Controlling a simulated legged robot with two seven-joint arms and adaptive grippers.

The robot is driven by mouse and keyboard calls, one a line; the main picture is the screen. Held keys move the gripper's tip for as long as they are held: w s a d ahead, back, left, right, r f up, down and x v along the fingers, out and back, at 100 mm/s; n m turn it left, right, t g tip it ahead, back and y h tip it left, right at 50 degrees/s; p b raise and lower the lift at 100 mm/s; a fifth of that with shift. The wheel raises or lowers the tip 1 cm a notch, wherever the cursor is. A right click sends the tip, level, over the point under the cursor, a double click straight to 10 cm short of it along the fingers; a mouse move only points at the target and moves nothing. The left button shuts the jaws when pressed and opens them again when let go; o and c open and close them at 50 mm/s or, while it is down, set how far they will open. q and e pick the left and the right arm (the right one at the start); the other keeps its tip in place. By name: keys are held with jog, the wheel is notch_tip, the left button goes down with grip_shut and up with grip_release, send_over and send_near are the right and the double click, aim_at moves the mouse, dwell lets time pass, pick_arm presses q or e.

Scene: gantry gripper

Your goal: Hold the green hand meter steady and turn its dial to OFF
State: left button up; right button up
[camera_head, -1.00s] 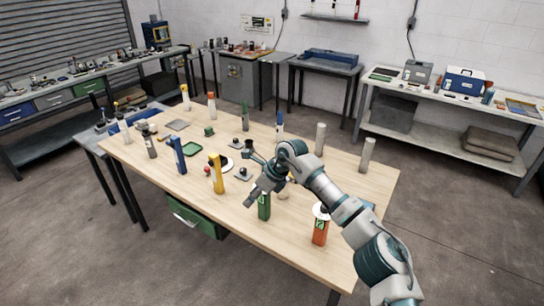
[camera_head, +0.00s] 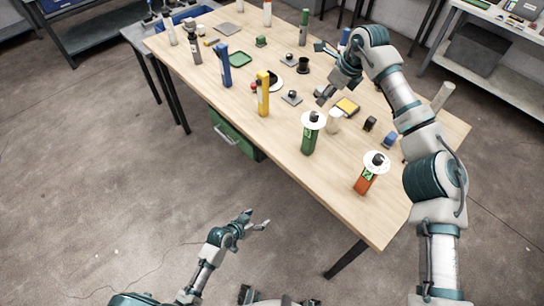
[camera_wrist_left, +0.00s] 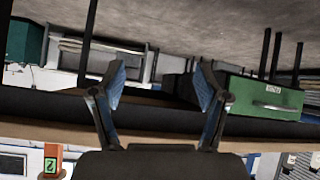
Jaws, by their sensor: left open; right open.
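The green hand meter (camera_head: 310,138) stands upright near the table's front edge in the head view, with a white disc and dark knob (camera_head: 314,118) on top. The dial's markings are too small to read. My right gripper (camera_head: 322,72) is open above the table, behind the green meter and apart from it. My left gripper (camera_head: 260,218) is open and empty in front of the table, over the floor and well apart from the meter. Its spread fingers also show in the left wrist view (camera_wrist_left: 161,85), with nothing between them.
An orange meter (camera_head: 365,180) with a similar white disc stands right of the green one; a yellow one (camera_head: 263,95) and a blue one (camera_head: 224,66) stand left. A white cylinder (camera_head: 334,121) is close behind the green meter. A green drawer (camera_head: 232,137) hangs under the tabletop.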

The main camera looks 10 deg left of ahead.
pick_arm(q)
jog(key=w+d+r+m+t+h, duration=0.15)
jog(key=w+r, duration=0.25)
jog(key=r, duration=0.4)
jog(key=w+d+r+t+h, duration=0.2)
jog(key=w+r, duration=0.2)
jog(key=r, duration=0.4)
jog(key=m+t+h, duration=0.2)
send_near(308, 135)
jog(key=x, duration=1)
jog(key=shift+w+d+f, duration=0.1)
jog(key=shift+w, duration=0.1)
jog(key=shift+w+d, duration=0.1)
jog(key=shift+w, duration=0.55)
pick_arm(e)
jog(key=shift+s+d+r, duration=0.2)
jog(key=shift+s+d, duration=0.05)
